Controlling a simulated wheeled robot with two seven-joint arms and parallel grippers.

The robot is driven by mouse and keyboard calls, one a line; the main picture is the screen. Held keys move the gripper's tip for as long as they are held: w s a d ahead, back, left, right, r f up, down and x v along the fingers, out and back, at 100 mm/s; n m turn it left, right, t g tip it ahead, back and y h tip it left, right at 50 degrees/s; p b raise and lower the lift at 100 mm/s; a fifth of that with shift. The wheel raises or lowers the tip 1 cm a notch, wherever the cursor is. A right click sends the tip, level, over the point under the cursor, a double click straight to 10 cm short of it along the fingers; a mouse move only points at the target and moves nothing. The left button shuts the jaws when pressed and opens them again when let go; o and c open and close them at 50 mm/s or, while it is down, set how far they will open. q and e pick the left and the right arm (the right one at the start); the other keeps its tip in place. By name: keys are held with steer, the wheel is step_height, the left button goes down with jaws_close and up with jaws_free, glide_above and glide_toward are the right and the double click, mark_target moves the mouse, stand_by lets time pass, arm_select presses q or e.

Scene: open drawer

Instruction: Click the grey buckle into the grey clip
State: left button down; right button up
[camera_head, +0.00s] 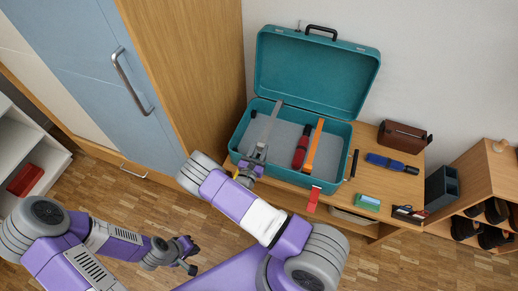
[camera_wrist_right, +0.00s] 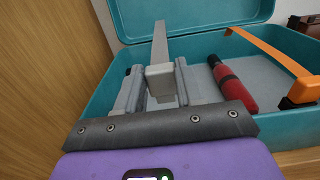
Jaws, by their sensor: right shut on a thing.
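A grey strap (camera_head: 270,125) runs from the open lid across the teal case toward its front left. Its grey buckle (camera_wrist_right: 161,79) is at the strap's near end, between the fingers of my right gripper (camera_wrist_right: 158,88). My right gripper is shut on the buckle; in the head view it is at the case's front left rim (camera_head: 257,155). I cannot make out the grey clip; my right gripper and wrist cover that part of the rim. My left gripper (camera_head: 190,257) is low at the left, away from the case, and looks open and empty.
The teal case (camera_head: 342,140) stands open on a wooden bench, holding a red bottle (camera_head: 301,147) and an orange strap (camera_head: 315,145). A red tab (camera_head: 313,200) hangs at its front. A blue bottle (camera_head: 393,163) and small boxes lie right. A wooden cabinet (camera_head: 200,70) stands close on the left.

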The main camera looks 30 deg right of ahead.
mark_target(260, 151)
steer(key=shift+f+b, duration=0.7)
steer(key=shift+f, duration=0.5)
steer(key=shift+f+b, duration=0.85)
steer(key=shift+f, duration=0.5)
stand_by(0.8)
steer(key=shift+r, duration=0.2)
steer(key=shift+r+p, duration=0.85)
steer(key=shift+p, duration=0.05)
stand_by(1.1)
steer(key=shift+f+b, duration=0.6)
steer(key=shift+f, duration=0.4)
steer(key=o, duration=1.1)
steer(key=p+v, duration=0.1)
steer(key=v, duration=0.6)
steer(key=shift+s+a+p, duration=0.15)
steer(key=shift+a+p, duration=0.1)
steer(key=shift+p, duration=0.15)
